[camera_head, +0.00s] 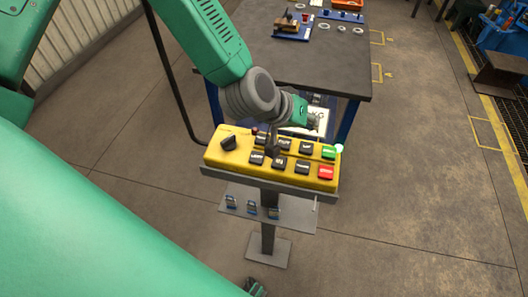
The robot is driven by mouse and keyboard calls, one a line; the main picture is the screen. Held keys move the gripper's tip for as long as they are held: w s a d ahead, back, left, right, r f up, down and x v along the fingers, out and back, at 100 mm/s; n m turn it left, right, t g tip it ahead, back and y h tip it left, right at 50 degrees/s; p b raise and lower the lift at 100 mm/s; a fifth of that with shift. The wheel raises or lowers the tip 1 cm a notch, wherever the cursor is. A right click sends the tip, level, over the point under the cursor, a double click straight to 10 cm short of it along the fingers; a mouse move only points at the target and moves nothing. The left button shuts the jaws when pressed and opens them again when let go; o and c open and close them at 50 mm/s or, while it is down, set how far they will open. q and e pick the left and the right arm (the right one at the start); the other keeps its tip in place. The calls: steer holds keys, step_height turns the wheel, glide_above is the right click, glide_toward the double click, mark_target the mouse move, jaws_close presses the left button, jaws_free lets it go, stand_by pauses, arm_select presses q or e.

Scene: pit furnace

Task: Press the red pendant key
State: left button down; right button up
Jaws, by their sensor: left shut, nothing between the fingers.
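The red key (326,173) is at the lower right corner of the yellow pendant (214,156), below a green key (328,152). Several black keys fill the middle of the panel. My left gripper (317,122) is past the pendant's far edge in the picture, up and slightly left of the red key.
A dark upright lever (271,145) and a black knob (229,142) stick up from the pendant. A grey shelf (292,212) with small blue items is below. A dark table (345,72) holding parts stands behind.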

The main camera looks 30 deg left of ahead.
stand_by(0.5)
arm_select(q)
step_height(320, 180, up, 2)
steer(key=r, duration=0.1)
glide_above(326, 171)
steer(key=shift+d+f+b, duration=0.15)
steer(key=shift+b, duration=0.3)
step_height(326, 171, down, 8)
steer(key=b, duration=0.7)
steer(key=shift+f+b, duration=0.4)
steer(key=shift+f, duration=0.05)
steer(key=shift+f, duration=0.1)
stand_by(0.5)
